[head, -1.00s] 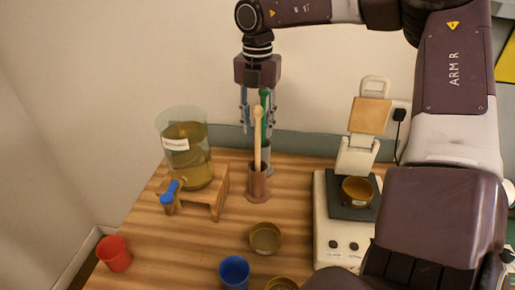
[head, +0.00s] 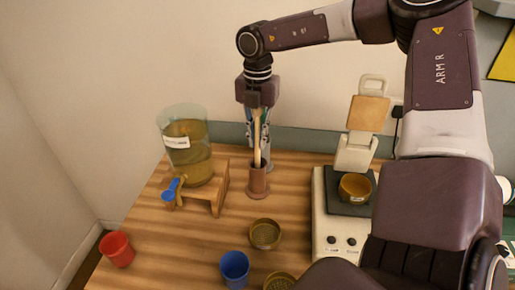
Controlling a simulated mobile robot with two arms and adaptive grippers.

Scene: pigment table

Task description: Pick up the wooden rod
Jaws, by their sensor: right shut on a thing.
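The wooden rod (head: 257,142) is pale and stands upright in a brown cylindrical holder (head: 258,181) near the back of the table. My right gripper (head: 258,132) comes down from above and is shut on the upper part of the rod. Its fingers partly cover the rod's top. The rod's lower end is hidden inside the holder. The green-topped rod behind is now mostly hidden by the gripper. My left gripper is not in view.
A glass dispenser (head: 189,150) with a blue tap stands on a wooden stand (head: 217,190) at left. A white device (head: 325,215) stands at right. Red (head: 117,249) and blue (head: 235,268) cups and a brass bowl (head: 265,234) stand in front.

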